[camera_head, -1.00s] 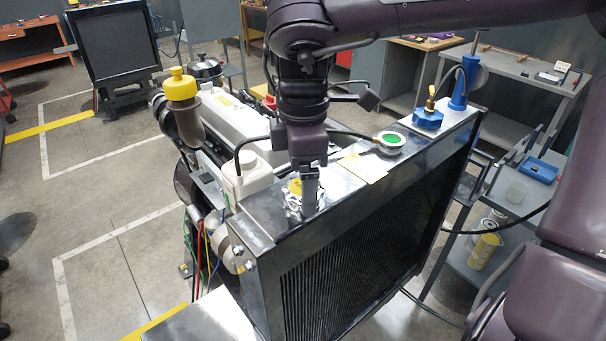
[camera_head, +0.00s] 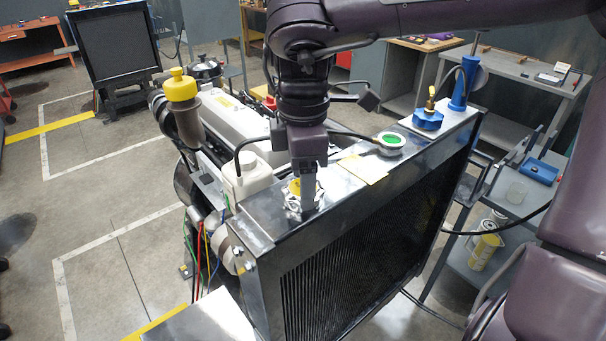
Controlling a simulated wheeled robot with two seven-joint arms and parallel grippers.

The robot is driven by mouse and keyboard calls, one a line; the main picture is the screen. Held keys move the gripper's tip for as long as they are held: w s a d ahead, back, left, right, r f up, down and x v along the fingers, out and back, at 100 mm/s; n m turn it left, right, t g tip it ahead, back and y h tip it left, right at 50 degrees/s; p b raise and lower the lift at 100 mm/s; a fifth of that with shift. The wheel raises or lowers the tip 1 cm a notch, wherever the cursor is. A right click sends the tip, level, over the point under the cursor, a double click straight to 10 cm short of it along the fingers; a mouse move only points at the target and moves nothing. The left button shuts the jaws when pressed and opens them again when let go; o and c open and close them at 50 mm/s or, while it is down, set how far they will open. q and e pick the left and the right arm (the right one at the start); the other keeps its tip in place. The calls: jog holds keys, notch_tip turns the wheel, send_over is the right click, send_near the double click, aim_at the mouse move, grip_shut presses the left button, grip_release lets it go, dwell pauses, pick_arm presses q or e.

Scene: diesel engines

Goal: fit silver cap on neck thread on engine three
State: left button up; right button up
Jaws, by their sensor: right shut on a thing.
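The silver cap (camera_head: 294,199) with a yellow label sits at the top of the radiator (camera_head: 262,217), at its near left end. My right gripper (camera_head: 307,204) points straight down and is shut on the cap. The neck thread under the cap is hidden, so I cannot tell whether the cap is seated on it. The engine (camera_head: 232,126) stands behind the radiator. My left gripper is not in view.
A white bottle (camera_head: 250,180) stands close left of my gripper. A green-topped gauge (camera_head: 390,140), a yellow note (camera_head: 364,168) and a blue fitting (camera_head: 428,119) are along the radiator top. A grey cart (camera_head: 505,200) stands right.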

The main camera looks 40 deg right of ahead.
jog(key=shift+r+p, duration=1.8)
jog(key=shift+r, duration=0.7)
